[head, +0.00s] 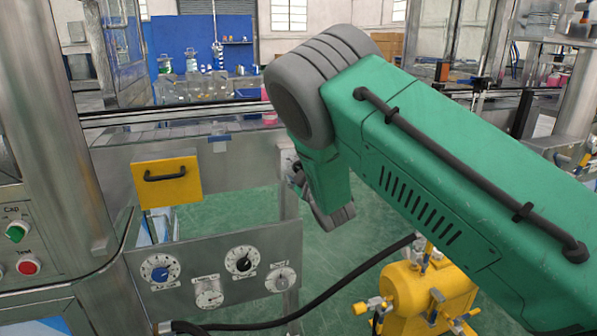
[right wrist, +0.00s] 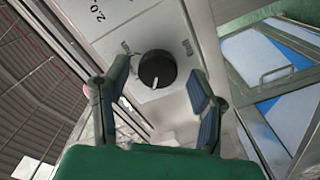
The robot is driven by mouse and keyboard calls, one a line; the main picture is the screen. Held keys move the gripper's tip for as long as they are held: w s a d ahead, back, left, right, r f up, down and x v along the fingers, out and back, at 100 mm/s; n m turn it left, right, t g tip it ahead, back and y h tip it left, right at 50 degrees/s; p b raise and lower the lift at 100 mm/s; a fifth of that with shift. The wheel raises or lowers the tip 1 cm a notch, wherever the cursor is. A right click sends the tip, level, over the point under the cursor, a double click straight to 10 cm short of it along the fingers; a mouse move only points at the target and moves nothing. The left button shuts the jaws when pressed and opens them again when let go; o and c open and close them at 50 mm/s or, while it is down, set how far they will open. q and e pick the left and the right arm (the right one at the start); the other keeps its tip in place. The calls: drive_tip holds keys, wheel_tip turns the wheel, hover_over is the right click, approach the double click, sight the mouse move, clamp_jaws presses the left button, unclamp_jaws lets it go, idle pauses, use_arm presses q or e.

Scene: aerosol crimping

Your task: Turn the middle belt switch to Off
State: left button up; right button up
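In the right wrist view, a round black knob (right wrist: 157,69) with a white pointer mark sits on a grey panel (right wrist: 130,30). The mark points toward the bottom of the picture. Small labels flank the knob, too blurred to read. My right gripper (right wrist: 160,80) is open, its two fingers on either side of the knob with visible gaps. In the head view, my green right arm covers much of the scene, and only a little of the right gripper (head: 298,178) shows beside the wrist. My left gripper is not in view.
A lower panel carries a blue dial (head: 160,270), a black dial (head: 241,260) and pale dials (head: 208,293). A yellow plate with a handle (head: 167,182) is above it. A green knob (head: 16,232) and red button (head: 27,267) are at left. A yellow device (head: 425,292) stands lower right.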

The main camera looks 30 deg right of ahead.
drive_tip(key=shift+s, duration=0.1)
drive_tip(key=v, duration=1.1)
drive_tip(key=shift+s+a, duration=0.2)
drive_tip(key=shift+s, duration=0.2)
drive_tip(key=s+a+f+m+g+y+p, duration=0.1)
drive_tip(key=s+a+f+m+g+p, duration=0.1)
drive_tip(key=s+f+g, duration=0.5)
drive_tip(key=s+a+f+m+g+y+p, duration=0.1)
drive_tip(key=s+a+f+m+g, duration=0.15)
drive_tip(key=s+f, duration=0.9)
drive_tip(key=s+a+f+m+g+y+p, duration=0.1)
drive_tip(key=s+a+f+g, duration=0.2)
drive_tip(key=s, duration=0.6)
drive_tip(key=s+a+f+m+g+y+p, duration=0.1)
drive_tip(key=s+a+f+g, duration=0.3)
drive_tip(key=s, duration=0.5)
drive_tip(key=shift+f, duration=0.5)
